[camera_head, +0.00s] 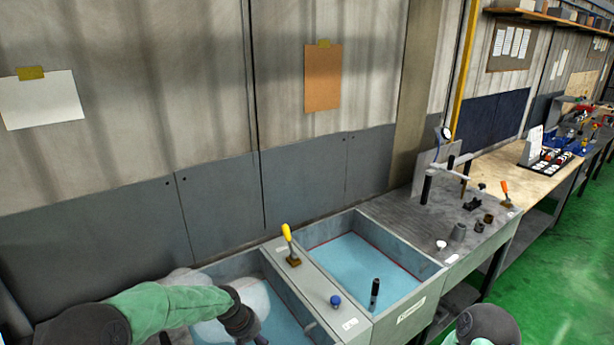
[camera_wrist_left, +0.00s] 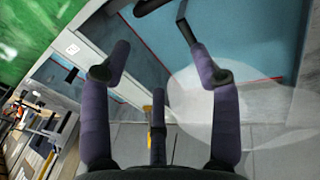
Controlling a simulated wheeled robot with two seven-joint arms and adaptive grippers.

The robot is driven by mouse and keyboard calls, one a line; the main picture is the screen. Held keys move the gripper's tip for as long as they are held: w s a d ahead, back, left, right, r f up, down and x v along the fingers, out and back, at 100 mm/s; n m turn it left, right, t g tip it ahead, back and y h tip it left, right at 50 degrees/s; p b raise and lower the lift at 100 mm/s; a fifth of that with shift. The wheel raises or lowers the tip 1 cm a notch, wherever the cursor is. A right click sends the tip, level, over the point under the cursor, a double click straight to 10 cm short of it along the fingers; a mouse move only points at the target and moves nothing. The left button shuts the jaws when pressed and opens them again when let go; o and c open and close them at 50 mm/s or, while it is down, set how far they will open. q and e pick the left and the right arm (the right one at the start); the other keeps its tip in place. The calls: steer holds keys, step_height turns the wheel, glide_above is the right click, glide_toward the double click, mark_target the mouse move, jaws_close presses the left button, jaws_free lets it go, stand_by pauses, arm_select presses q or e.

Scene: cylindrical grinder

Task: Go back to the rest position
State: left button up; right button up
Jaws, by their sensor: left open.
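My left arm (camera_head: 165,308), in a green sleeve, comes in from the left in the head view. Its dark gripper (camera_head: 248,328) is over the left blue-floored basin (camera_head: 275,292), partly cut off by the bottom edge. In the left wrist view the purple-padded fingers of this gripper (camera_wrist_left: 160,68) are spread apart with nothing held between them. Part of my right arm (camera_head: 487,325) shows at the bottom right of the head view; its gripper is out of view.
A pale translucent round shape (camera_head: 183,277) shows at the left basin. A dark upright cylinder (camera_head: 374,294) stands in the right basin (camera_head: 350,252). A metal worktop (camera_head: 410,212) holds small parts.

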arm_select(q)
steer(key=shift+m+g+h, duration=0.3)
steer(key=shift+m+g, duration=0.1)
steer(key=shift+m, duration=0.2)
steer(key=s+f, duration=0.2)
steer(key=s+d+f, duration=0.1)
steer(key=s+f, duration=0.1)
steer(key=f, duration=0.1)
steer(key=s+d+f, duration=0.1)
steer(key=f, duration=0.2)
steer(key=shift+s+f, duration=0.15)
steer(key=shift+s, duration=0.25)
steer(key=s+d+f+m, duration=0.1)
steer(key=s+f, duration=0.3)
steer(key=s, duration=0.3)
steer(key=s+d+f+g, duration=0.1)
steer(key=s+f, duration=0.3)
steer(key=s, duration=0.4)
steer(key=s+d+f+m, duration=0.1)
steer(key=s+f, duration=0.3)
steer(key=s, duration=0.3)
step_height(320, 180, down, 14)
steer(key=b, duration=1.3)
steer(key=shift+s+a+r+h+b, duration=0.2)
steer(key=shift+s+h+b, duration=0.1)
steer(key=shift+h+b, duration=0.1)
